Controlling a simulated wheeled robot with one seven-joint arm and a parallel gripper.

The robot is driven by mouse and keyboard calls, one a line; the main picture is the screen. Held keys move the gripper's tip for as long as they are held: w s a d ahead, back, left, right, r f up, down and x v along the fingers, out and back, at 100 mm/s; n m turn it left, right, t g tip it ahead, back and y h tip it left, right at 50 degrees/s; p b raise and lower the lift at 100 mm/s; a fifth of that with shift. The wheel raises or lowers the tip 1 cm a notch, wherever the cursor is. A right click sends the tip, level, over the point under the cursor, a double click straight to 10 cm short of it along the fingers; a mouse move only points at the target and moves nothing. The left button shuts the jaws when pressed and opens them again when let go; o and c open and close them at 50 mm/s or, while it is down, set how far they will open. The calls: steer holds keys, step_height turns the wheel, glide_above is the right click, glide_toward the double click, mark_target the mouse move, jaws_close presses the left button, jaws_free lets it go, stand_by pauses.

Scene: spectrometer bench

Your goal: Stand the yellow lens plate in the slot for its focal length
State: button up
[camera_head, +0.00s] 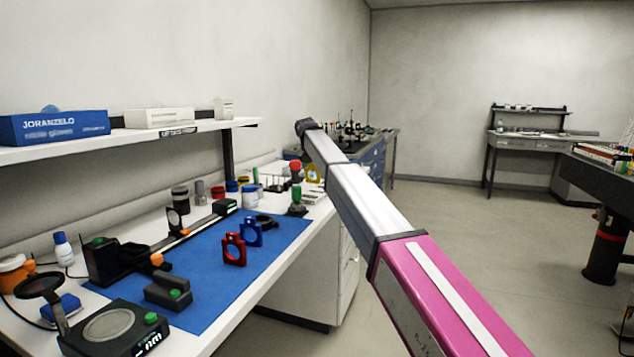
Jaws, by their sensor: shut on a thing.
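My arm runs from the lower right up to a dark joint near the middle of the picture. My gripper cannot be made out; it is hidden behind the arm or too small to tell. A red plate (234,249) and a blue plate (252,233) with round holes stand upright on the blue mat (212,298). No marked slot is readable.
A dark optical rail (178,240) runs along the mat's back edge. A black device with a round disc (108,325) is at the front left. A red-topped post (296,168) and several jars are at the far end. A shelf (80,148) overhangs the bench.

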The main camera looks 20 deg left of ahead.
steer(key=shift+w+x, duration=0.25)
steer(key=shift+x, duration=1.55)
steer(key=shift+w+x, duration=0.25)
steer(key=shift+x, duration=1.55)
steer(key=shift+a+r, duration=0.1)
steer(key=shift+r, duration=0.05)
steer(key=o, duration=1)
steer(key=v, duration=1.2)
steer(key=shift+r, duration=0.1)
